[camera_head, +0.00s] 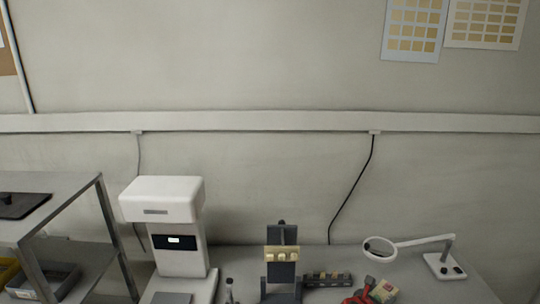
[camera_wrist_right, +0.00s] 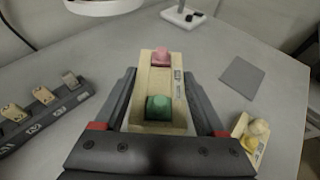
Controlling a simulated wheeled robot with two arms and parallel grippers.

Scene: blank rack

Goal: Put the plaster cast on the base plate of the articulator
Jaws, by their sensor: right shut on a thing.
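My right gripper (camera_wrist_right: 160,100) is shut on a long cream plaster cast (camera_wrist_right: 178,88), which lies between its dark fingers. The cast carries one pink and one green tooth. In the head view the right gripper (camera_head: 360,297) shows at the bottom edge with red parts, and the cast (camera_head: 384,291) appears beside it. The dark articulator (camera_head: 281,272) stands upright left of the gripper, with a cream toothed piece on its upper part. Its base plate is hard to make out at the frame's bottom. My left gripper is not in view.
A rack (camera_wrist_right: 42,118) with several small pieces lies between articulator and gripper. Another cast (camera_wrist_right: 246,143) with yellowish teeth and a flat grey pad (camera_wrist_right: 241,74) lie on the right. A magnifier lamp (camera_head: 440,262) stands behind. A white machine (camera_head: 165,225) stands left of the articulator.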

